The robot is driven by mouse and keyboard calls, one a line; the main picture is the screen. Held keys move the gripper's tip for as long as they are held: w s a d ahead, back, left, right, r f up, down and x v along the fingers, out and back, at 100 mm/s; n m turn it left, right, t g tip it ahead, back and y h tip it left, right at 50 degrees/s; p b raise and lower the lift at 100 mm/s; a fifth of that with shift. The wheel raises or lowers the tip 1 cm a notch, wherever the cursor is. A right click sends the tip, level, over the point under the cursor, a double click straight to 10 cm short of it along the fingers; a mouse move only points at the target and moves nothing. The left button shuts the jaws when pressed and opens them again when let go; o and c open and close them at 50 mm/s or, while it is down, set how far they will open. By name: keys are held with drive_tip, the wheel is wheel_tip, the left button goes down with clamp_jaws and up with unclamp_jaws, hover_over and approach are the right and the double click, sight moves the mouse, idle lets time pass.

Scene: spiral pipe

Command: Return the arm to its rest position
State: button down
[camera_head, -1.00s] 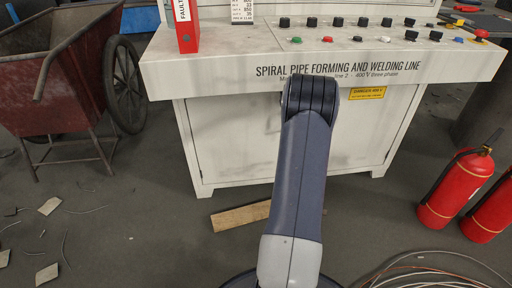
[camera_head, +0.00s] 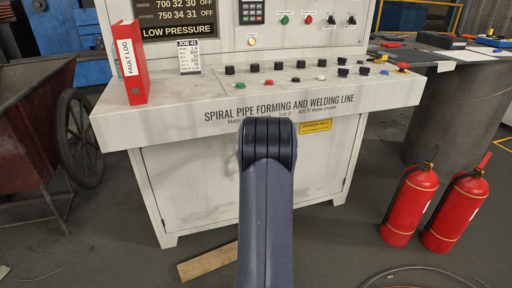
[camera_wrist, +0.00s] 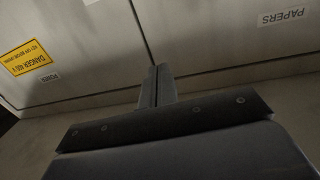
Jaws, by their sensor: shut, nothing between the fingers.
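My arm rises in the middle of the head view, in front of the white control console (camera_head: 190,190). My gripper is not visible in the head view. In the wrist view my gripper (camera_wrist: 158,72) is shut and empty, its fingers close together. It faces the console's cabinet doors (camera_wrist: 210,35), which carry a yellow danger label (camera_wrist: 28,57) and a "PAPERS" label (camera_wrist: 285,19). I cannot tell the exact gap between the fingertips and the doors.
A red fault log binder (camera_head: 133,65) and a job card (camera_head: 189,57) stand on the console. Two red fire extinguishers (camera_head: 408,205) stand at right. A rusty cart (camera_head: 35,120) is at left. A wooden plank (camera_head: 207,262) and cables (camera_head: 425,274) lie on the floor.

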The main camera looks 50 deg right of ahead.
drive_tip(key=v, duration=0.4)
drive_tip(key=shift+s+p, duration=0.35)
drive_tip(key=shift+s, duration=0.1)
drive_tip(key=shift+w, duration=0.1)
